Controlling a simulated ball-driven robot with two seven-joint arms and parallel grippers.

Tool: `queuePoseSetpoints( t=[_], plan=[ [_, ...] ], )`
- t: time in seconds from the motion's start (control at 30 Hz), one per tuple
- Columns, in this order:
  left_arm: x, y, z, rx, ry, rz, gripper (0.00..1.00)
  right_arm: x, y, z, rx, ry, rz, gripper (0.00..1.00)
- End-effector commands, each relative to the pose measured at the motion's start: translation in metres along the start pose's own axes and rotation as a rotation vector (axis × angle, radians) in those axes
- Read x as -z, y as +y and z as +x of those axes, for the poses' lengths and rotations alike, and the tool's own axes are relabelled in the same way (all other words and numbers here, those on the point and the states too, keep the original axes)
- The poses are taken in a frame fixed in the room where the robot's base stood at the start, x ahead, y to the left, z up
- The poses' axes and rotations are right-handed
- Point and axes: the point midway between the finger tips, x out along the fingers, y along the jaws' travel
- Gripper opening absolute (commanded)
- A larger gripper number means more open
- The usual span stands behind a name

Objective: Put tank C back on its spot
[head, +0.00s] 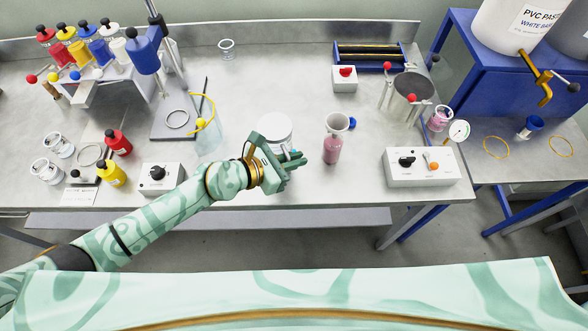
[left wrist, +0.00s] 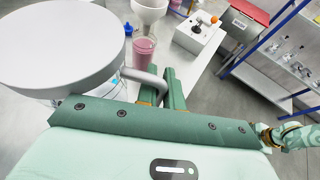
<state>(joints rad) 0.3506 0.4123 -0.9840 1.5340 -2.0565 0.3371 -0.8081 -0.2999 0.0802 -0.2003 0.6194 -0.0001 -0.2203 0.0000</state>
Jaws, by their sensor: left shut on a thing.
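My left gripper (head: 292,162) is shut at the front of the bench, beside a white-lidded round vessel (head: 272,127). In the left wrist view the broad white lid (left wrist: 60,45) fills the upper left, and a grey bent handle (left wrist: 147,80) runs from the vessel's side to between my fingers (left wrist: 172,88). The vessel looks upright; its underside is hidden. I see no letter C on it and cannot tell from a label which tank it is. A bare grey ring (head: 177,119) lies on a stand plate at the left. My right gripper is not seen.
Control boxes (head: 421,166) (head: 160,178) sit near the front edge.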

Motion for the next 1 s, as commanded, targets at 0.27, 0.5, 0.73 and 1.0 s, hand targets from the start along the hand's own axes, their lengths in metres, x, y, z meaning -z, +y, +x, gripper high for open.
queuePoseSetpoints(
  t=[0.27,0.5,0.73,1.0],
  plan=[
    [0.015,0.014,0.017,0.0,-0.004,0.003,0.0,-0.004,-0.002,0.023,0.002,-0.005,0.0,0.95],
    [0.045,0.016,0.031,0.0,-0.003,0.002,0.0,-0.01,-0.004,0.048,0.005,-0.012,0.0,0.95],
    [0.042,0.016,0.029,0.0,-0.004,0.003,0.0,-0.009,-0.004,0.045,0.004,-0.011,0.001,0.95],
    [0.046,0.015,0.03,0.001,-0.001,0.0,0.31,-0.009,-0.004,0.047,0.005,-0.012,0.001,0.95]
  ],
)
